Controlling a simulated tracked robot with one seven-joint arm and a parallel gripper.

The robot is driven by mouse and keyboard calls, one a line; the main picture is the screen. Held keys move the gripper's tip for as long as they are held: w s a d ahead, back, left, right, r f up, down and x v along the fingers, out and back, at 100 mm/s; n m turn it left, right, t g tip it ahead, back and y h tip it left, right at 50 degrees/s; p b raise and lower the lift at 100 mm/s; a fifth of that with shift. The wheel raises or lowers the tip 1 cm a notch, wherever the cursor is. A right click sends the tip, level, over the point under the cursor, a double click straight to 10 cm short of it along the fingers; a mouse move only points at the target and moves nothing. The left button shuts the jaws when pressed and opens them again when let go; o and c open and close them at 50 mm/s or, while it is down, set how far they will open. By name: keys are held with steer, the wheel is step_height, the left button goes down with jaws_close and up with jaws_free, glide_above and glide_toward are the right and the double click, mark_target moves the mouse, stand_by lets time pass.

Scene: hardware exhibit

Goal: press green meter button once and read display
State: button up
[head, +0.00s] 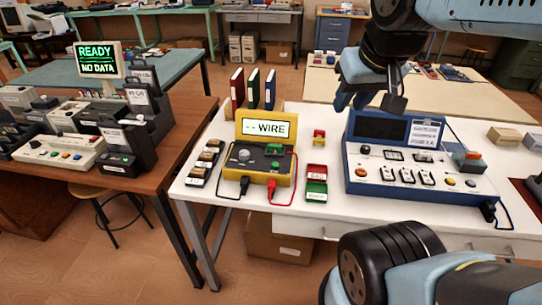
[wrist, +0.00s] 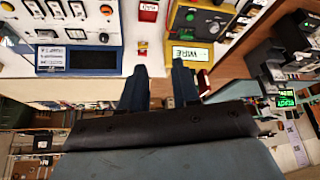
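The yellow meter (head: 287,183) stands on the white table, its display (head: 263,128) reading "-- WIRE". A green block (head: 275,149) and a small green round button (head: 275,165) show on its dark panel, right of a grey knob. In the wrist view the meter (wrist: 207,52) is upside down, with the green button (wrist: 190,15) visible. My gripper (head: 370,100) is open and empty, above the back of the blue instrument, to the right of the meter and apart from it. Both fingers (wrist: 159,88) show apart in the wrist view.
The blue instrument (head: 352,185) with a dark screen stands right of the meter. Upright binders (head: 253,88) stand behind the meter. A left desk holds a screen (head: 98,60) reading "READY NO DATA".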

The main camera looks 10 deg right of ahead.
jaws_close()
stand_by(1.2)
